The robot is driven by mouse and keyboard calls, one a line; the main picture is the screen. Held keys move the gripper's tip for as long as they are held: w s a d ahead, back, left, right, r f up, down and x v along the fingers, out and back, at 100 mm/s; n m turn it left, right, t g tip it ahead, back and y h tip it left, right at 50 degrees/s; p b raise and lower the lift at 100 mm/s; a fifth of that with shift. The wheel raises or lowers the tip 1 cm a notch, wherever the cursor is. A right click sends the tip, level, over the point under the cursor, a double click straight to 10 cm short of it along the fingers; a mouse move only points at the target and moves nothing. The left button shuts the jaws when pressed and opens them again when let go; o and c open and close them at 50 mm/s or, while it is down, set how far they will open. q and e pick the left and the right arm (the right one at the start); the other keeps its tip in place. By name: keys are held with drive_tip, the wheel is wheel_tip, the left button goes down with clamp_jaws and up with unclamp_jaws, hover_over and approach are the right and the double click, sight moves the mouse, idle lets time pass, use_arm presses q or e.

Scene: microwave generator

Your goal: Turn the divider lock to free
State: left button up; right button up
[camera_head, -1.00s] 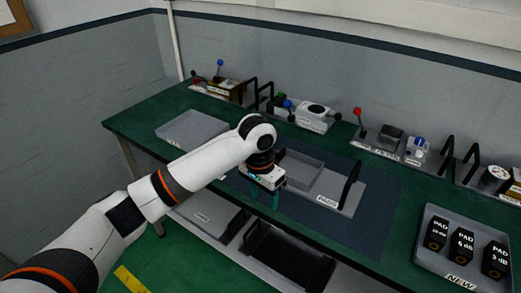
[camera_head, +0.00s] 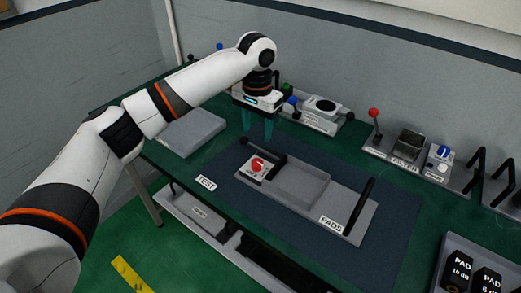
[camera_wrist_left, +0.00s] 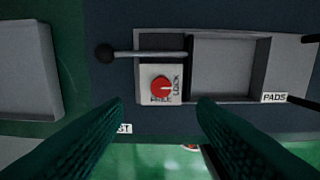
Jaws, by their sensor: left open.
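The divider lock is a red round knob (camera_head: 257,164) on a pale plate at the left end of the grey PADS fixture (camera_head: 331,218). In the left wrist view the knob (camera_wrist_left: 161,88) has FREE printed below it and LOCK to its right; its exact pointing is too small to tell. A lever with a black ball (camera_wrist_left: 105,53) runs along the fixture beside the plate. My left gripper (camera_head: 258,130) is open and empty, pointing down above the bench, behind the knob in the head view. Its fingers (camera_wrist_left: 160,108) flank the knob in the wrist view without touching it. My right gripper is out of view.
A grey tray (camera_head: 192,132) lies left of the fixture. An open grey compartment (camera_wrist_left: 229,66) sits right of the knob. A black upright handle (camera_head: 359,207) stands at the fixture's right end. Devices with levers, including the FILTER unit (camera_head: 408,148), line the wall. Boxed pads (camera_head: 461,270) stand front right.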

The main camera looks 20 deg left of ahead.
use_arm(q)
drive_tip(key=p, duration=0.1)
hover_over(257, 162)
wheel_tip(257, 162, down, 4)
drive_tip(key=shift+s+f, duration=0.15)
drive_tip(key=shift+f, duration=0.1)
drive_tip(key=f, duration=0.2)
drive_tip(key=f+p, duration=0.1)
drive_tip(key=f, duration=0.2)
drive_tip(key=shift+w+f, duration=0.2)
drive_tip(key=shift+f, duration=0.5)
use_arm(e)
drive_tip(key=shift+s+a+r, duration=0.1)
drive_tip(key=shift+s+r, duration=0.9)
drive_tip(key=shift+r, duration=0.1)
use_arm(q)
drive_tip(key=c, duration=1)
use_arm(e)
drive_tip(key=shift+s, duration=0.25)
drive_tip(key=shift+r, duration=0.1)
